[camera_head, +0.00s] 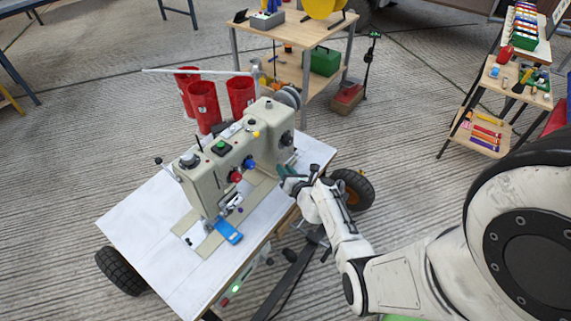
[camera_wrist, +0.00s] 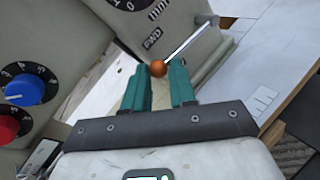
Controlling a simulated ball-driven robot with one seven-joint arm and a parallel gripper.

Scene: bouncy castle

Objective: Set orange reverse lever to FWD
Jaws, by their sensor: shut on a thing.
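The orange reverse lever's ball knob (camera_wrist: 158,69) shows in the wrist view, at the tips of my gripper's green fingers (camera_wrist: 162,76). The fingers are shut on it, one on each side. A thin metal rod runs from the knob up and right to the sewing machine's grey body. A FWD label (camera_wrist: 152,39) is printed on the body above the knob. In the head view, my gripper (camera_head: 285,177) is at the right end of the beige sewing machine (camera_head: 210,178), and the orange knob is hidden there.
A blue dial (camera_wrist: 25,90) and a red dial (camera_wrist: 8,128) are at the left in the wrist view. The machine stands on a white wheeled table (camera_head: 140,215). A wooden shelf cart (camera_head: 295,37) stands farther back.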

